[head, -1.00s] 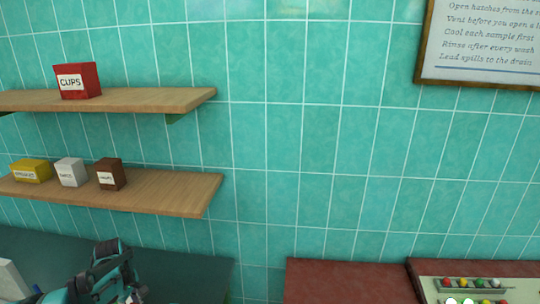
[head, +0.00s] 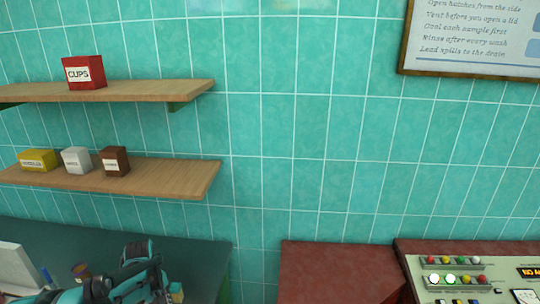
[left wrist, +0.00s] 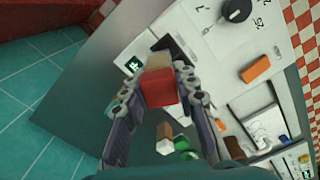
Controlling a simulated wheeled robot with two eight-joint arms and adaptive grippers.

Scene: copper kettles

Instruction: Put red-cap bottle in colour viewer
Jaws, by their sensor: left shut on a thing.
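In the left wrist view my left gripper (left wrist: 159,76) is shut on a block-like thing with a red end, which I take to be the red-cap bottle (left wrist: 158,92). A tan part of it shows just beyond the red. Behind it lies a pale panel (left wrist: 212,50) with a black knob, a small lit green display and a dark opening; it may be the colour viewer, but no label tells. The held thing overlaps the panel's edge in the picture; I cannot tell whether they touch. My left arm shows at the bottom left of the head view. My right gripper is out of view.
The wrist view also shows an orange block (left wrist: 256,69), a white tray (left wrist: 268,125) and green and brown items. In the head view, shelves (head: 150,92) hold small boxes, a white-sided thing (head: 18,272) stands lower left, and a lamp-studded console (head: 415,272) stands right.

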